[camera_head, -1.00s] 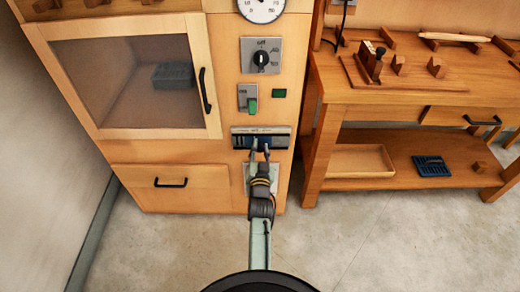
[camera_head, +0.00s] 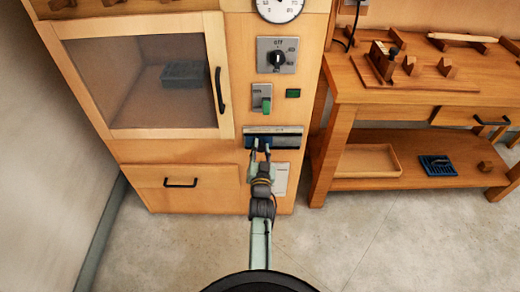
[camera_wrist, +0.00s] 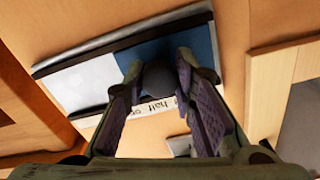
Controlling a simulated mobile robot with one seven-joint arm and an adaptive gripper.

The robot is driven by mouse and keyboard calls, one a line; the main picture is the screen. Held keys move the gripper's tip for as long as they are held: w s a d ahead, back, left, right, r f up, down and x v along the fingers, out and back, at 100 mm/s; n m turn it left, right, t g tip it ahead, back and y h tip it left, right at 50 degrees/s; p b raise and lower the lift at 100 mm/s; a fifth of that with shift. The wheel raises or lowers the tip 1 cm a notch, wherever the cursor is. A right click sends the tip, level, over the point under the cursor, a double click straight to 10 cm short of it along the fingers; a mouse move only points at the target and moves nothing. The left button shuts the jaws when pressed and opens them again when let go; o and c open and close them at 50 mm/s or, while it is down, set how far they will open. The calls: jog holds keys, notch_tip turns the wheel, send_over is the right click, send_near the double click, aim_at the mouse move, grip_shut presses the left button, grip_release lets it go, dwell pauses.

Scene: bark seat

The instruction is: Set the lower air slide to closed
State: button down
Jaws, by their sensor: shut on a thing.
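The lower air slide (camera_head: 288,143) is a wide, low panel with a dark rail on the cabinet front, below the green switch. My gripper (camera_head: 261,147) is at its front, left of the panel's middle. In the wrist view the slide's dark round knob (camera_wrist: 160,78) sits between my two fingertips (camera_wrist: 160,70), which are shut on it. The slide's face shows a pale part (camera_wrist: 85,82) and a blue part (camera_wrist: 202,45). A label strip (camera_wrist: 158,105) reading "half" and partly hidden lies beside the knob. The fingers cover part of the slide.
Above the slide are a green switch (camera_head: 266,104), a black rotary dial (camera_head: 276,59) and a gauge (camera_head: 280,8). A glazed door (camera_head: 150,85) with a black handle is to the left, above a drawer (camera_head: 180,186). A workbench (camera_head: 430,95) stands to the right. The floor in front is clear.

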jog(key=shift+a+r, duration=0.1)
jog(key=shift+a, duration=0.25)
jog(key=c, duration=1.3)
grip_release()
jog(key=shift+s+d, duration=0.1)
jog(key=shift+s, duration=0.35)
jog(key=s, duration=0.6)
jog(key=shift+s, duration=0.3)
